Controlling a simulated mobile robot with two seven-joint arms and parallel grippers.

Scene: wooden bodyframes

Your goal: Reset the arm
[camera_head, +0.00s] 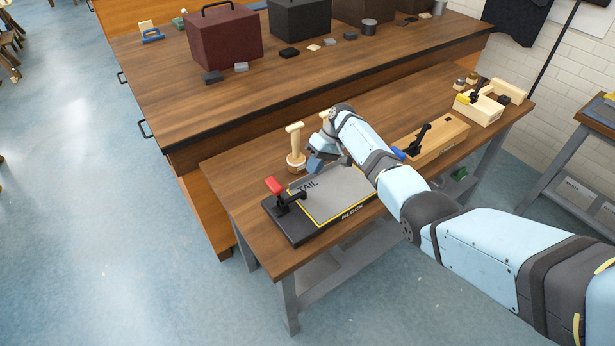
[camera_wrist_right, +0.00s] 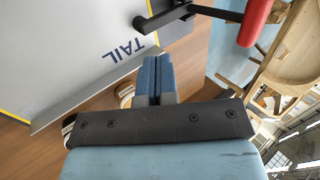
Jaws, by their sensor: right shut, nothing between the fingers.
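My right arm reaches in from the right of the head view. My right gripper (camera_head: 315,164) is shut and empty, above the far edge of a grey plate marked TAIL (camera_head: 338,192). In the right wrist view the two blue fingers (camera_wrist_right: 155,76) are pressed together with nothing between them. The plate lies on a black fixture marked BLOCK (camera_head: 298,231). A toggle clamp with a red handle (camera_head: 274,185) is mounted at the fixture's left end; it also shows in the right wrist view (camera_wrist_right: 255,22). My left gripper is not in view.
A wooden block fixture (camera_head: 440,137) and a wooden tray (camera_head: 480,107) are further right. A longer table (camera_head: 190,100) with boxes stands behind.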

